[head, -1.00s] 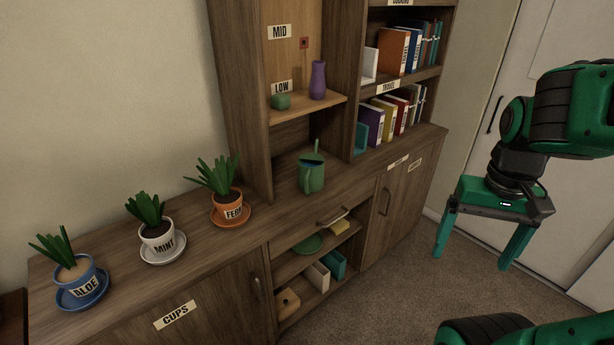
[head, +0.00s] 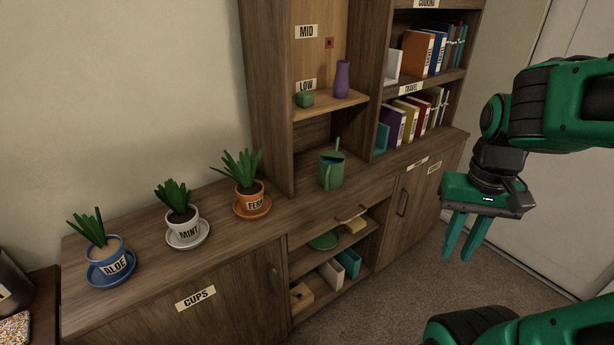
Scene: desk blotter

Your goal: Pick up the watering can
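The green watering can (head: 331,172) stands upright on the wooden cabinet top, in front of the hutch's open bay. A thin green part sticks up above its rim. My gripper (head: 460,257) hangs at the right of the picture, in front of the cabinet's right end and well apart from the can. Its two green fingers point down, with a narrow gap between them and nothing held.
Potted plants labelled ALOE (head: 106,252), MINT (head: 185,222) and FERN (head: 247,193) stand on saucers left of the can. A shelf above it holds a green bowl (head: 304,99) and a purple vase (head: 342,80).

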